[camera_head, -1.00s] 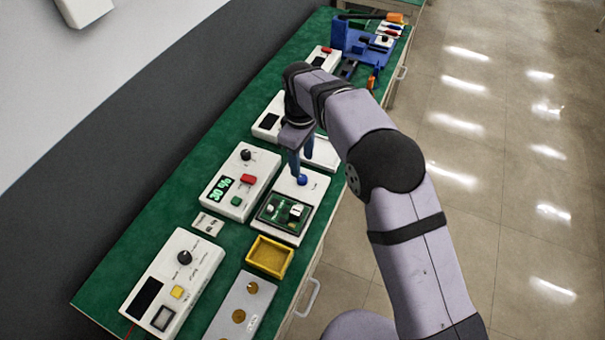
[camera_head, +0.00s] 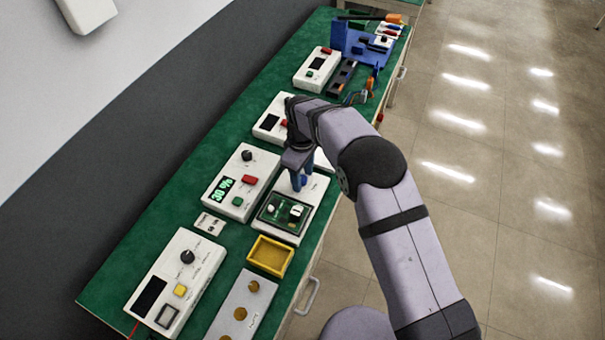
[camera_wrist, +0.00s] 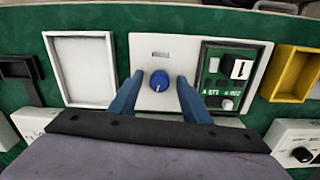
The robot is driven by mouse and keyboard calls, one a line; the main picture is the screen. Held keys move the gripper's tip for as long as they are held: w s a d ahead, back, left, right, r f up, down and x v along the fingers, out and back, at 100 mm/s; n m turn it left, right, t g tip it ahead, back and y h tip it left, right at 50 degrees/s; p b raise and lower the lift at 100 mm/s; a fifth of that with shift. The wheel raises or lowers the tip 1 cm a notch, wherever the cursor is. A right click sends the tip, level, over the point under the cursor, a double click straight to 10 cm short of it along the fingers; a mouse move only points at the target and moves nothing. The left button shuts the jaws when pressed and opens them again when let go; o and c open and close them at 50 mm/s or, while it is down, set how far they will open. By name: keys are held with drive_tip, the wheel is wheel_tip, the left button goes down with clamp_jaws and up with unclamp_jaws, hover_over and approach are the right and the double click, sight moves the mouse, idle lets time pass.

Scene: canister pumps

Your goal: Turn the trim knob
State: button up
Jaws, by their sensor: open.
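The blue trim knob (camera_wrist: 159,80) sits on a white panel (camera_wrist: 150,47) in the wrist view, with a pale pointer mark toward the near side. My gripper (camera_wrist: 158,85) is open, with one blue finger on each side of the knob and gaps showing between them. In the head view my gripper (camera_head: 301,180) is over the upper part of the same panel, and its fingers hide the knob. A green circuit board (camera_head: 284,211) is set in the lower part of that panel. I cannot tell how high the fingertips are above the panel.
A white box with a green "30 %" display (camera_head: 241,182) stands to the left of the panel. A yellow tray (camera_head: 270,256) lies below it. In the wrist view, an empty white tray (camera_wrist: 80,37) is left of the panel. More boxes line the green bench.

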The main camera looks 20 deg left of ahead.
drive_tip(key=c, duration=1)
drive_tip(key=shift+c, duration=0.2)
drive_tip(key=shift+m, duration=0.3)
